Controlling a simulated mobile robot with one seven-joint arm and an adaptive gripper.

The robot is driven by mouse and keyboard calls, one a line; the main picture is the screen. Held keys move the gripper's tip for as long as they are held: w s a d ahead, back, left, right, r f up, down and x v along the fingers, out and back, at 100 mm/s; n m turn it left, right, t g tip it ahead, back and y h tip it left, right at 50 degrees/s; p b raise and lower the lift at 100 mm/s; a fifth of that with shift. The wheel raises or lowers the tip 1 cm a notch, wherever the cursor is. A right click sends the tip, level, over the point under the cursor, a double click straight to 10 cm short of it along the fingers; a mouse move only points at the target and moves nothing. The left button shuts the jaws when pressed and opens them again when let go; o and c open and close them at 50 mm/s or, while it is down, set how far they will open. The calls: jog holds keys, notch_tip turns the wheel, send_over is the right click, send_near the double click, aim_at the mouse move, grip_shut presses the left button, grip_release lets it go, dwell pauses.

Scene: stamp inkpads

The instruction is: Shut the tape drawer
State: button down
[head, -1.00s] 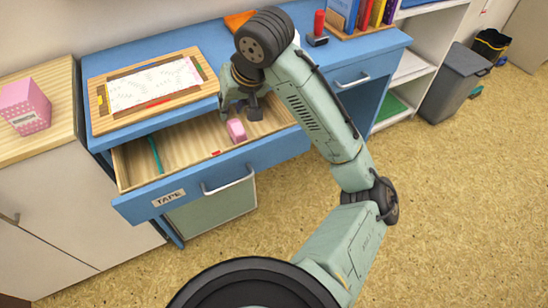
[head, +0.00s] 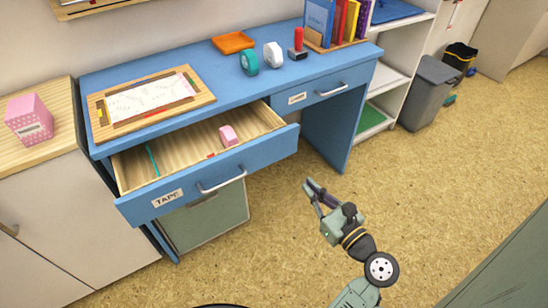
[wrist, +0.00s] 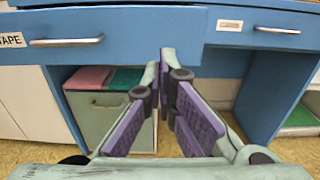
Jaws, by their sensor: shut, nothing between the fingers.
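The tape drawer (head: 207,182) is pulled out of the left side of the blue desk, its front labelled TAPE and fitted with a metal handle (head: 221,181). Inside are a pink tape dispenser (head: 228,135), a thin green item (head: 153,160) and a small red item (head: 211,155). My gripper (head: 309,185) is shut and empty, in front of the desk and to the right of the drawer, apart from it. In the wrist view the drawer front (wrist: 110,35) spans the top left, and my fingertips (wrist: 167,55) point toward its right end.
A second drawer (head: 322,88) at right is shut. A grey-green cabinet (head: 210,220) stands below. The floor in front is clear.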

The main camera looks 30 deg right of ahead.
aim_at(275, 149)
jog(key=w+p, duration=0.1)
jog(key=w, duration=0.6)
jog(key=w+p, duration=0.1)
jog(key=w, duration=0.5)
jog(key=shift+w+a+f, duration=0.1)
jog(key=shift+w+a, duration=0.1)
jog(key=shift+w, duration=0.15)
jog(key=shift+w, duration=0.1)
